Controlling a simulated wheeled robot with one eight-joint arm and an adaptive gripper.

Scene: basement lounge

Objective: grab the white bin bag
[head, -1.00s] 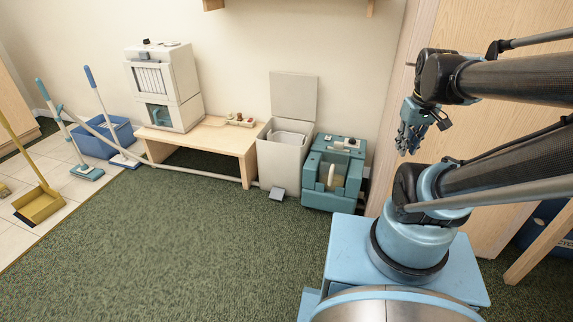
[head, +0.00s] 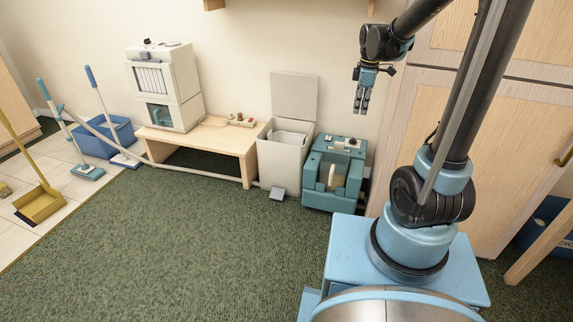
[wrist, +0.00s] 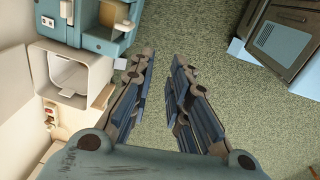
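The white bin bag (head: 290,137) lines the open pale bin (head: 283,166), its edge showing around the mouth. The bin's lid stands upright against the wall. In the wrist view the bag (wrist: 70,72) shows inside the square bin mouth, left of the fingers. My gripper (head: 361,112) hangs fingers down, above and to the right of the bin, clear of it. In the wrist view its fingers (wrist: 166,56) are apart with only carpet between them, so it is open and empty. The bottom of the bag is hidden inside the bin.
A teal machine (head: 333,172) stands right beside the bin. A low wooden bench (head: 200,140) with a white appliance (head: 165,88) is on its left. A pedal (head: 278,194) sticks out at the bin's front. The green carpet (head: 170,240) ahead is clear.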

